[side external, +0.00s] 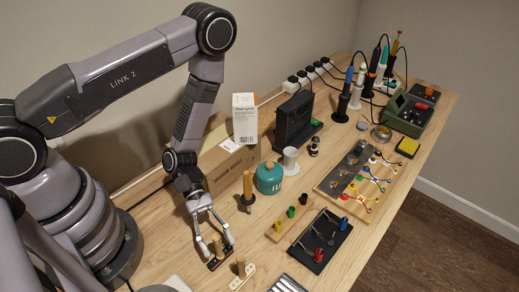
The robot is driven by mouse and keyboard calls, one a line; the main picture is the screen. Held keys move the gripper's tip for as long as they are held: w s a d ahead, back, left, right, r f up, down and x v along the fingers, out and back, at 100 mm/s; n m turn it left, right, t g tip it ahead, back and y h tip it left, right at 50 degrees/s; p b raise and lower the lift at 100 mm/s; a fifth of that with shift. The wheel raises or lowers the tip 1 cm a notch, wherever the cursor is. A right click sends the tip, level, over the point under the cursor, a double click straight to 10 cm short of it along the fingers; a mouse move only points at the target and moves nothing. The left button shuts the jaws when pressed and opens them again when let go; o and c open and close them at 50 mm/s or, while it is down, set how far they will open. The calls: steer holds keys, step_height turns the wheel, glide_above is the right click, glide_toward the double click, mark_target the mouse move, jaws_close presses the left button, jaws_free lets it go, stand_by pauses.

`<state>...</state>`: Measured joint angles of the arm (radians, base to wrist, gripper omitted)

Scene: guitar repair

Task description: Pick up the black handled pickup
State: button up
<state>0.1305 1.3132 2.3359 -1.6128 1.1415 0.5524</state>
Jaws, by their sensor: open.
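A black pickup (221,260) lies flat on the wooden bench at the lower middle, with a tan upright handle (217,243) on it. My gripper (219,249) points down over this pickup, its fingers spread to either side of the handle. The fingertips are low, close to the pickup's body. I cannot tell whether they touch the handle. A white pickup (238,282) with a similar tan handle (241,265) lies just to the right and nearer the camera.
A wooden-handled tool (248,190) stands behind my gripper, beside a teal flux container (269,178). A cardboard box (232,160) stands behind. A wooden block with coloured knobs (280,222) and a black tray (318,242) lie to the right.

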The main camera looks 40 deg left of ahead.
steer(key=shift+s+d+f, duration=0.1)
steer(key=shift+d+f, duration=0.05)
steer(key=shift+d, duration=0.15)
jaws_close()
stand_by(0.4)
